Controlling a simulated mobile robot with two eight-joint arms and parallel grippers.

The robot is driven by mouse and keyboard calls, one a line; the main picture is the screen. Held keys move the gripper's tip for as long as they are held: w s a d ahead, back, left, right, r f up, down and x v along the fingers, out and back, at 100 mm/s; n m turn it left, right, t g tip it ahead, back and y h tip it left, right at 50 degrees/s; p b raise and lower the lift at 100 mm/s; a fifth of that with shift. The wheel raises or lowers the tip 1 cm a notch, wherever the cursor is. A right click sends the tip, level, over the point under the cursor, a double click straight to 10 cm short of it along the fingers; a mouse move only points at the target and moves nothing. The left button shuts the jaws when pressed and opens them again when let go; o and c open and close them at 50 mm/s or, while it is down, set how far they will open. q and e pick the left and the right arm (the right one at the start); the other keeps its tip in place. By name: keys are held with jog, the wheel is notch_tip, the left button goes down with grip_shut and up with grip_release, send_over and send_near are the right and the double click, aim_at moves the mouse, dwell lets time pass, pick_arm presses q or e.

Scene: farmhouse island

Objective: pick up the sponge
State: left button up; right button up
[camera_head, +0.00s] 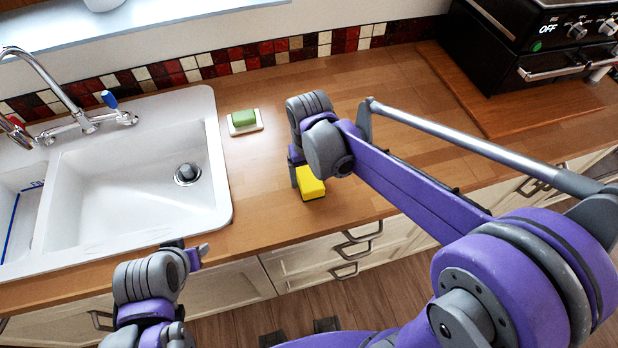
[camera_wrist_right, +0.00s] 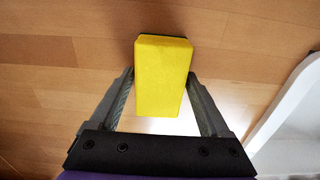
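The yellow sponge (camera_head: 311,184) is on the wooden counter near its front edge, to the right of the sink. My right gripper (camera_head: 303,178) is directly over it, pointing down, and partly hides it. In the right wrist view the sponge (camera_wrist_right: 161,78) lies between the two spread fingers of the right gripper (camera_wrist_right: 160,85). The fingertips are close beside its sides; I see no clear grip on it. My left gripper (camera_head: 188,252) is near the counter's front edge below the sink, away from the sponge, its fingers too small to read.
A green soap bar (camera_head: 243,118) rests on a white dish (camera_head: 245,128) beside the white sink (camera_head: 130,170). A wooden board (camera_head: 515,95) and a black oven (camera_head: 540,40) stand at the back right. The counter around the sponge (camera_head: 255,190) is clear.

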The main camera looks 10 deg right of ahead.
aim_at(309, 175)
jog(key=c, duration=0.9)
jog(key=shift+r, duration=0.1)
jog(key=shift+c, duration=0.2)
notch_tip(309, 175, up, 10)
jog(key=shift+f, duration=0.1)
